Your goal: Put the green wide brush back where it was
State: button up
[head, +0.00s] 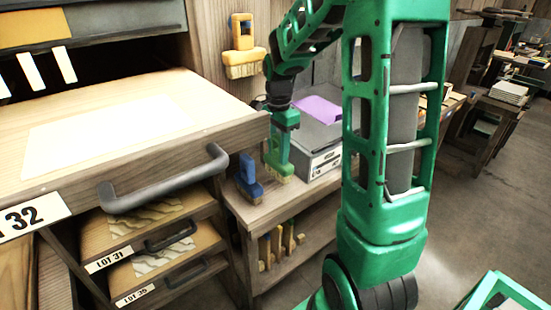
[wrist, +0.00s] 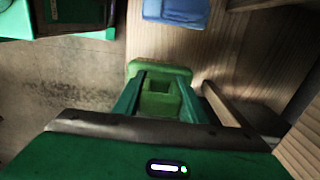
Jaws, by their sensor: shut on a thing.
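The green wide brush (head: 278,158) is upright with its pale bristles down, in front of the grey box on the low bench. My gripper (head: 284,122) is above it and shut on its handle. In the wrist view the green brush (wrist: 160,76) sits between my two fingers (wrist: 170,95), close to the line between the wooden top and the floor. I cannot tell whether its bristles touch the bench. A blue brush (head: 248,178) stands on the bench just left of it; a blue piece (wrist: 176,10) shows at the top of the wrist view.
A yellow brush (head: 243,50) hangs on the wooden panel. A grey box (head: 318,140) with a purple sheet (head: 316,109) stands behind the green brush. An open drawer (head: 225,133) with a grey handle juts out at left. Small brushes (head: 278,245) stand on the lower shelf.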

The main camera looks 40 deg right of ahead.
aim_at(275, 134)
jog(key=shift+w, duration=0.5)
jog(key=shift+w+f, duration=0.15)
jog(key=shift+f, duration=0.2)
notch_tip(275, 134, down, 3)
jog(key=shift+r, duration=0.1)
jog(key=o, duration=1)
jog(key=shift+r, duration=3.75)
